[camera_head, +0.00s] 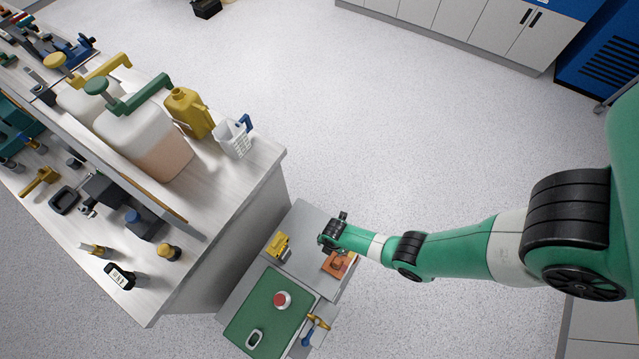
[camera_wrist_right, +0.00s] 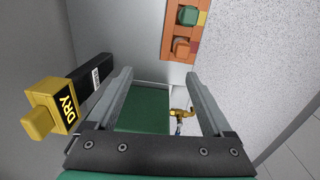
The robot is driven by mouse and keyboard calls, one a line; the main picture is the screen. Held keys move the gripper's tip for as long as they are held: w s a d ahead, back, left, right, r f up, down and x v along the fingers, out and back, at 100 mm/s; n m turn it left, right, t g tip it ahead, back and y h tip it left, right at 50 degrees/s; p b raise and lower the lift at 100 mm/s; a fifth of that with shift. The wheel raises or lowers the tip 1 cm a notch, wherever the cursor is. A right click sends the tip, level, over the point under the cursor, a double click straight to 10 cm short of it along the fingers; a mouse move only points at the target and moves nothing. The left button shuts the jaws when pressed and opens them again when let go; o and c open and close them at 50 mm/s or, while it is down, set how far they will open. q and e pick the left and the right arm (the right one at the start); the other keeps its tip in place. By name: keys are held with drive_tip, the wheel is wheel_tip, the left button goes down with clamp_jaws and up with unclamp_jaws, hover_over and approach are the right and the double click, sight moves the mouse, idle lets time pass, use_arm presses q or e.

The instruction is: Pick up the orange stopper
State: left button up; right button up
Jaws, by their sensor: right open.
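The orange stopper (camera_wrist_right: 182,47) sits in an orange rack (camera_wrist_right: 168,30), below a green stopper (camera_wrist_right: 187,15), at the top of the right wrist view. My right gripper (camera_wrist_right: 158,74) is open and empty, with its two grey fingers apart. The stopper lies beyond the fingertips, up and to the right of the middle of the gap, not between the fingers. In the head view my right gripper (camera_head: 331,232) is over the grey surface, just above and left of the rack (camera_head: 350,268) in the picture. The stopper is too small to make out surely there. My left gripper is not in view.
A yellow and black object marked DRY (camera_wrist_right: 75,98) is close beside the left finger. A green mat (camera_head: 250,312) holds a red-topped round object (camera_head: 282,299). A yellow object (camera_head: 278,246) stands left of the gripper. The crowded bench (camera_head: 250,165) is at left.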

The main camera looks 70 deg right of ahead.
drive_tip(key=b, duration=0.1)
hover_over(338, 261)
wheel_tip(338, 261, down, 4)
drive_tip(key=shift+g, duration=0.3)
wheel_tip(338, 261, down, 12)
drive_tip(key=b, duration=1.2)
drive_tip(key=shift+a+r, duration=0.1)
drive_tip(key=shift+r, duration=0.25)
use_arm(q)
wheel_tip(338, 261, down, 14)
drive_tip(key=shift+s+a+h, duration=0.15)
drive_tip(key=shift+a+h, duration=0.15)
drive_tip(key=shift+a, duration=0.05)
use_arm(e)
clamp_jaws()
